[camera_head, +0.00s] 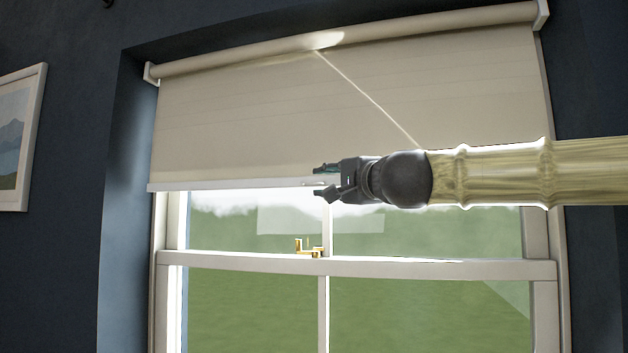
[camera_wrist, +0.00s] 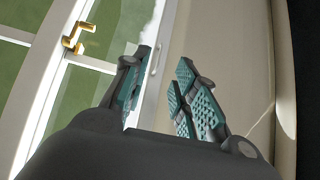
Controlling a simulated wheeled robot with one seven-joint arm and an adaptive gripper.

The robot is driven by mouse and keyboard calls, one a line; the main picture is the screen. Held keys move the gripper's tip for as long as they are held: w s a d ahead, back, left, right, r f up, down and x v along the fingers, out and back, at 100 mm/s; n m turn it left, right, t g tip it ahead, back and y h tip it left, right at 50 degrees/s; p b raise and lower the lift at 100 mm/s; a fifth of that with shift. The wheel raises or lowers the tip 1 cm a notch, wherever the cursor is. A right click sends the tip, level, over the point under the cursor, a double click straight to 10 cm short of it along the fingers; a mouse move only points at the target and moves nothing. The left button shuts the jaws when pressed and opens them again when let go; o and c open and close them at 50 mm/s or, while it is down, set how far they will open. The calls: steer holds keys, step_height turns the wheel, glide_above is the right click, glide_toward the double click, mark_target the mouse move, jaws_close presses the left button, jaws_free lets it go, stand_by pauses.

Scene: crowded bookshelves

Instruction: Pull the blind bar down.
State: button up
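A cream roller blind (camera_head: 230,110) covers the upper part of the window. Its pale blind bar (camera_head: 215,187) runs along the lower edge. My gripper (camera_head: 322,181) is at the bar near the middle of the window, with one finger higher and one lower than the bar in the picture. In the wrist view my gripper (camera_wrist: 163,60) is open, and the bar (camera_wrist: 153,62) shows between the two fingers, closer to the left one. I cannot tell whether either finger touches it. My gripper and arm hide part of the bar in the head view.
A white window frame (camera_head: 400,267) stands below the blind, with a brass latch (camera_head: 308,249) on its cross rail. The latch (camera_wrist: 74,38) also shows in the wrist view. A framed picture (camera_head: 20,138) hangs on the dark wall at left.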

mark_target(311, 182)
steer(key=shift+p+x, duration=0.85)
steer(key=shift+x, duration=2.25)
steer(key=shift+a, duration=0.1)
jaws_close()
